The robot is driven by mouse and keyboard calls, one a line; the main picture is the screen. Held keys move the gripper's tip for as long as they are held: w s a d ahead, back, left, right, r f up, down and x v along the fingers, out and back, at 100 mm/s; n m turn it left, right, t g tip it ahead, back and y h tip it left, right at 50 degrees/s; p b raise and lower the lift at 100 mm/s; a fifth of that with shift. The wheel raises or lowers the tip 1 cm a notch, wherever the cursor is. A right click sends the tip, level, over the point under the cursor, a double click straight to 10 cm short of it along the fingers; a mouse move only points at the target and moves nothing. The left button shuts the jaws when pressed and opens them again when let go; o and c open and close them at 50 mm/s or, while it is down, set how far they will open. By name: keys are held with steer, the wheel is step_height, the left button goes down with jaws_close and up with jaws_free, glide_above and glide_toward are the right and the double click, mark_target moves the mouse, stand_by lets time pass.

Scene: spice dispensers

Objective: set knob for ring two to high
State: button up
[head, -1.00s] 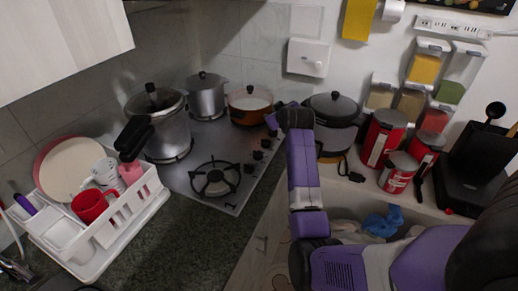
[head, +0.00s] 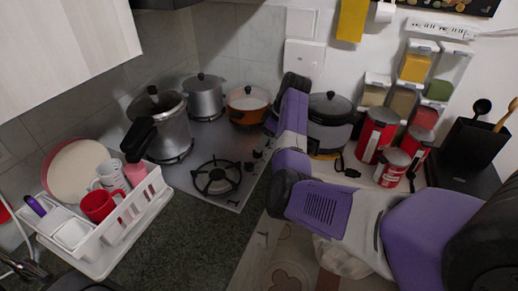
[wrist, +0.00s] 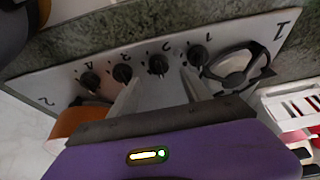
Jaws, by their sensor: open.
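The steel hob (head: 190,180) has a row of black knobs along its edge, with small printed marks, in the wrist view. The knob that seems marked 2 (wrist: 157,64) lies between my gripper's fingertips (wrist: 160,80). The fingers are apart, one on each side of it, and I cannot tell if they touch it. The knob marked 1 (wrist: 198,55) is to its right, close to the right finger. The knobs marked 3 (wrist: 122,73) and 4 (wrist: 90,80) are to its left. In the head view, my arm hides my gripper's fingers.
A bare burner (head: 217,177) is at the hob's front. A pressure cooker (head: 158,122), a steel pot (head: 205,98) and an orange pan (head: 248,105) stand on the hob. A white dish rack (head: 120,215) is at left. Red cans (head: 375,135) stand at right.

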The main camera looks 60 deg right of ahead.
steer(key=shift+p+x, duration=0.3)
steer(key=shift+x, duration=2.4)
jaws_close()
